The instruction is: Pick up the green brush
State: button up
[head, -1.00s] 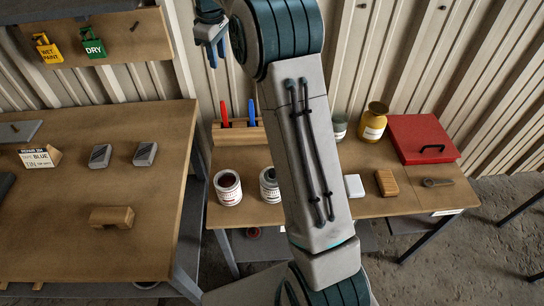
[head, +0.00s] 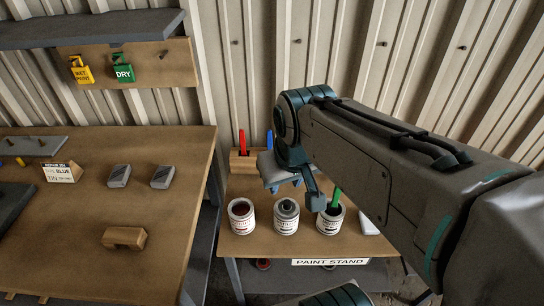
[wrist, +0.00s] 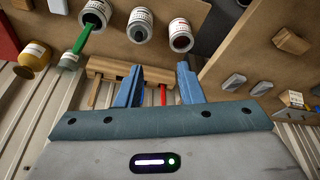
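The green brush (head: 336,198) stands handle up in an open can (head: 330,220), the rightmost of three on the paint stand. In the wrist view, its green handle (wrist: 73,57) sticks out of the can (wrist: 95,14) at upper left. My gripper (head: 287,186) hangs above the stand, to the left of the brush in the head view and apart from it. In the wrist view my gripper (wrist: 161,68) has its two blue fingers spread with nothing held between them. The brush's lower end is hidden in the can.
A wooden rack (head: 243,160) behind the cans holds a red-handled tool (head: 242,143) and a blue-handled one (head: 269,140). Two other cans, one red-filled (head: 241,215) and one grey (head: 286,216), stand left of the brush's can. A workbench (head: 60,240) is at left.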

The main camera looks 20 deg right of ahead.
aim_at(332, 207)
jog(key=z, duration=0.9)
